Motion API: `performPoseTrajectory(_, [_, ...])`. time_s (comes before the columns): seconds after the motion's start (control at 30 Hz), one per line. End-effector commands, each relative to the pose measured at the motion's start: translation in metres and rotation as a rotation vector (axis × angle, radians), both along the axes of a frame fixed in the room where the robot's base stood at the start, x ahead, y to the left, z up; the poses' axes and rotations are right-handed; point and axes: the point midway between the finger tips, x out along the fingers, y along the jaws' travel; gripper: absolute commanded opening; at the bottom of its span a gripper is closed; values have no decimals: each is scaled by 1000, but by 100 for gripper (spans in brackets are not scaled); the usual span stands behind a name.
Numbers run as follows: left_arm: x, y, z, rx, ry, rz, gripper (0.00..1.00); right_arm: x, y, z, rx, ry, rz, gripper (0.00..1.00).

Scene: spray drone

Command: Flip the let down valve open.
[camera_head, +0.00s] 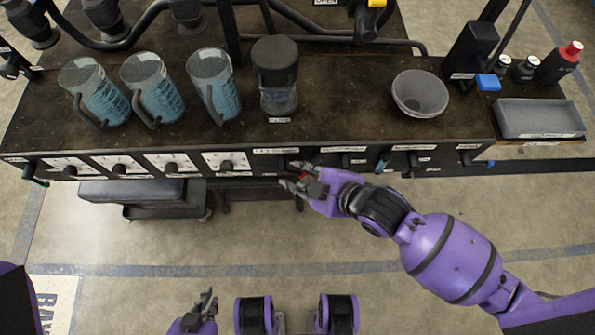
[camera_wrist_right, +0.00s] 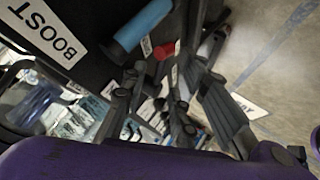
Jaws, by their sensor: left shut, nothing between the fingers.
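The front panel of the dark bench (camera_head: 250,163) carries a row of small valve handles under white labels; I cannot read which label names the let down valve. A red handle (camera_wrist_right: 178,47) shows in the right wrist view beyond the fingers. My right gripper (camera_head: 298,186) is at the middle of the panel, just in front of it and partly hiding the handles there. In the right wrist view its two fingers (camera_wrist_right: 170,95) are apart, with dark handles and labels seen between them. Whether it touches a handle cannot be told. My left gripper (camera_head: 208,302) is shut and empty, low over the floor.
A blue-handled valve (camera_wrist_right: 145,25) and a BOOST label (camera_wrist_right: 48,30) are near the right gripper. On the bench stand several blue-filled jugs (camera_head: 152,85), a lidded dark container (camera_head: 276,75), a bowl (camera_head: 420,94) and a grey tray (camera_head: 540,118). The floor in front is mostly clear.

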Motion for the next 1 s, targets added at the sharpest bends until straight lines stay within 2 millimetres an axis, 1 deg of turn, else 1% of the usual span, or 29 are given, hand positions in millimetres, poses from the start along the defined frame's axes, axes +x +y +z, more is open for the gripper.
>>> performPoseTrajectory(0.03, [-2, 0, -2, -1, 4, 2, 0, 4, 4, -5, 1, 0, -1, 27])
performPoseTrajectory(0.13, [-3, 0, -3, -1, 7, 4, 0, 8, 8, -9, 0, 0, 0, 27])
performPoseTrajectory(0.43, [-2, -1, -3, -3, 4, 7, 0, 10, 10, -11, 0, -1, -1, 27])
performPoseTrajectory(0.47, [-2, -1, -3, -4, 4, 8, 0, 10, 10, -11, 0, -1, -1, 26])
performPoseTrajectory(0.6, [0, -2, -2, -5, 1, 8, 0, 10, 10, -11, 0, -1, -1, 7])
performPoseTrajectory(0.67, [1, -2, -2, -5, -1, 8, 0, 10, 10, -10, 0, -2, -1, 0])
performPoseTrajectory(0.87, [6, -3, 0, -6, -10, 5, 0, 11, 9, -9, -3, -5, 0, 0])
performPoseTrajectory(1.0, [11, -3, 9, -5, -20, 3, 0, 12, 10, -5, -24, -9, 0, 0])
